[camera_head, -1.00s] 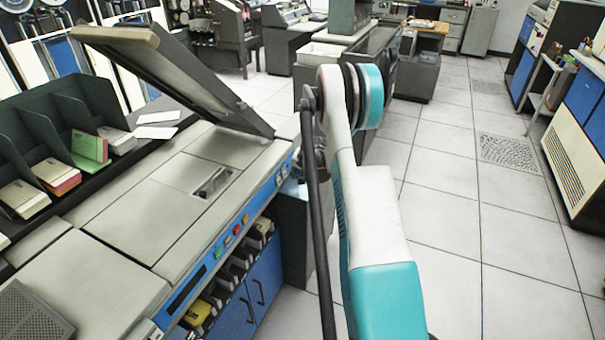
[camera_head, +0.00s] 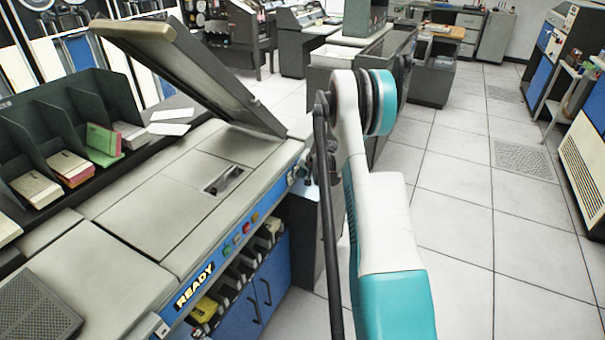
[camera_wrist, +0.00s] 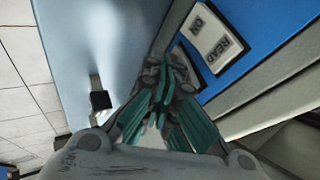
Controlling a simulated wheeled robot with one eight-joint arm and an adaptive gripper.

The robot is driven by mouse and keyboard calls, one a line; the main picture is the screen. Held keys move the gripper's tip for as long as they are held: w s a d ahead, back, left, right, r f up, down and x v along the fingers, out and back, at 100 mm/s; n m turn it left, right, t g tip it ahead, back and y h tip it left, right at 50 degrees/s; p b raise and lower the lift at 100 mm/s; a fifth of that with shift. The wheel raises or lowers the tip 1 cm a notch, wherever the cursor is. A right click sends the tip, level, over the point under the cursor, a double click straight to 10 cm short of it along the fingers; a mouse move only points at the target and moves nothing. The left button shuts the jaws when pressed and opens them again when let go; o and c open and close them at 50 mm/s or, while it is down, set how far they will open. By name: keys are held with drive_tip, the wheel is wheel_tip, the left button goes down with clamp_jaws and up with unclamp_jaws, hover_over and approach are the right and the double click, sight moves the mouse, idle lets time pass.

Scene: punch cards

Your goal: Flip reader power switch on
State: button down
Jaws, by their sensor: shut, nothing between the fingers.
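The card reader (camera_head: 150,215) is a grey-topped machine with a blue front strip, left of my arm in the head view. Its dark display (camera_head: 195,286) reads READY in lit letters. In the wrist view a white label plate (camera_wrist: 213,38) with the words READ and ON sits on the blue panel. My gripper (camera_wrist: 173,72) has its teal fingers together and empty, with the tips close beside this plate. The power switch is hidden or too unclear behind the fingers, and I cannot tell whether they touch it. In the head view my arm hides the gripper.
The reader's raised lid (camera_head: 190,70) slants above its far end. Coloured buttons (camera_head: 238,238) line the blue strip. Card racks (camera_head: 55,150) stand at the left. A blue cabinet (camera_head: 258,288) is below. Tiled floor (camera_head: 465,220) is clear at the right.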

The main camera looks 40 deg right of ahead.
drive_tip(key=shift+r, duration=0.15)
drive_tip(key=shift+r, duration=0.7)
